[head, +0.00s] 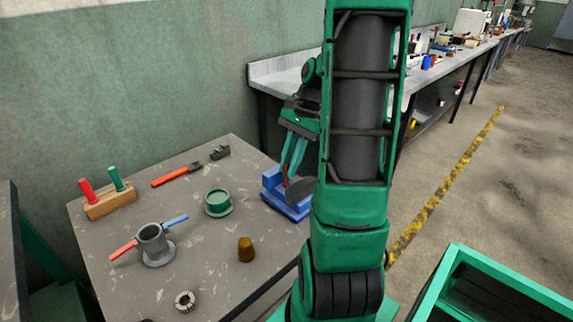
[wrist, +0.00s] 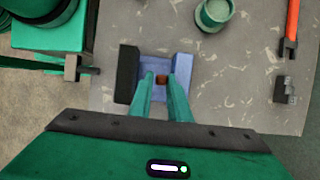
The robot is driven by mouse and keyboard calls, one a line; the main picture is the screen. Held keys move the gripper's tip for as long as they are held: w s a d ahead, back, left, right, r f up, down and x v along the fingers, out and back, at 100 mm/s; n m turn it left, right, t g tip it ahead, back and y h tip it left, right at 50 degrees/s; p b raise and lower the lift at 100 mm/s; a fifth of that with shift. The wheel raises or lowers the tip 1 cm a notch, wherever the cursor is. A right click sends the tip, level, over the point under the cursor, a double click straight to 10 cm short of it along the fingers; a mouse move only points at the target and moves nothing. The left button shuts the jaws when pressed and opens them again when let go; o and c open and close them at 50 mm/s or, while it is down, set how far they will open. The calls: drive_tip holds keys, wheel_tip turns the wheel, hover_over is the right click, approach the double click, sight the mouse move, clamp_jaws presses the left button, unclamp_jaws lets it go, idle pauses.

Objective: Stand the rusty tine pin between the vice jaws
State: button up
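The blue vice (head: 273,181) stands at the right edge of the grey table, partly hidden behind my arm. The wrist view shows the vice (wrist: 182,66) from above, with a dark block at its left side. My gripper (head: 288,174) points down over the vice. The reddish-brown rusty tine pin (wrist: 162,79) shows between the fingertips of my gripper (wrist: 161,76), filling nearly all the space between them. It is over the gap of the vice. Its lower end and whether it touches the vice's floor or jaws are hidden.
Left of the vice are a green cup (head: 218,203), a brown tapered piece (head: 246,250), a grey pot with coloured handles (head: 152,240) and a wooden block with red and green handles (head: 110,203). A red-handled tool (head: 176,175) lies at the back. Bare tabletop separates them.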

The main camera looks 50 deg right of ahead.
drive_tip(key=shift+w+r, duration=0.15)
drive_tip(key=shift+w, duration=0.15)
drive_tip(key=shift+d+r, duration=0.1)
drive_tip(key=shift+r, duration=0.15)
drive_tip(key=v, duration=1.2)
drive_tip(key=s+a+f+n+h, duration=0.15)
drive_tip(key=a+n, duration=0.35)
drive_tip(key=a, duration=0.6)
drive_tip(key=s+a+f+n+h, duration=0.1)
drive_tip(key=s+f+n, duration=0.2)
drive_tip(key=s, duration=0.3)
drive_tip(key=s+a+f+n+h, duration=0.2)
drive_tip(key=s+n, duration=0.2)
drive_tip(key=s, duration=0.2)
drive_tip(key=shift+s+a+f, duration=0.2)
drive_tip(key=shift+s+f, duration=0.15)
drive_tip(key=shift+s, duration=0.05)
